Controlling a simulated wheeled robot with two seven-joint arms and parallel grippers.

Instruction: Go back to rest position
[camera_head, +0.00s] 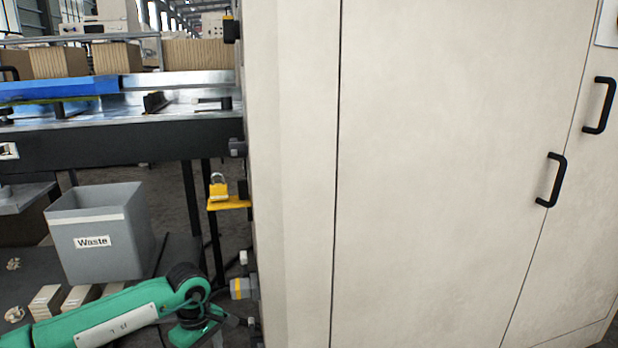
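My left arm, green, comes in from the lower left. My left gripper (238,321) is a small dark shape at the end of the arm, low beside the left edge of the beige cabinet (430,180). It is too small and partly hidden to tell whether it is open or shut, or whether it touches the cabinet. My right gripper is not in view.
The cabinet fills the right side, with two black handles (552,180). A yellow padlock (219,187) sits on a yellow bracket, above a grey-yellow knob (243,288). At left stand a grey Waste bin (100,255), small boxes (46,301) and a machine table (110,142).

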